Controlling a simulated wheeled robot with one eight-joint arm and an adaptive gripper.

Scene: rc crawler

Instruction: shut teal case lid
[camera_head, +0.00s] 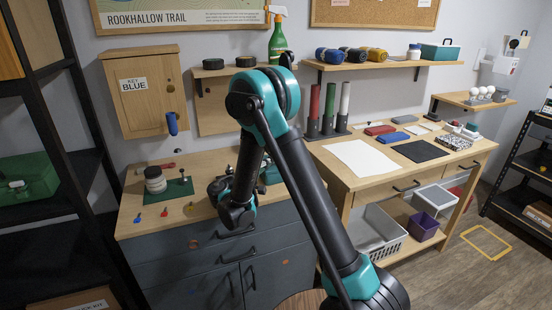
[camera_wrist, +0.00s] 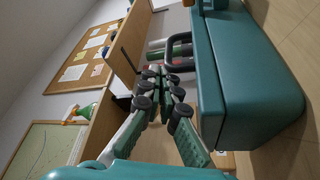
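The teal case (camera_wrist: 258,80) fills the right of the wrist view, which is turned on its side. A seam separates the narrower lid (camera_wrist: 207,75) from the deeper body, and the lid looks down or nearly down on it; any small gap is unclear. A dark handle (camera_wrist: 268,52) stands out from one side. My gripper (camera_wrist: 162,74) has its fingertips together with nothing seen between them, beside the case and apparently apart from it. In the head view, only a teal bit of the case (camera_head: 272,174) shows behind my arm, and my gripper (camera_head: 221,189) is partly hidden.
A wooden cabinet top (camera_head: 133,218) carries a jar (camera_head: 155,180) on a green mat and small coloured keys. A wooden key box (camera_head: 145,90) hangs above. A workbench (camera_head: 345,182) with upright tubes stands right. A smaller teal box (camera_head: 440,51) sits on the wall shelf.

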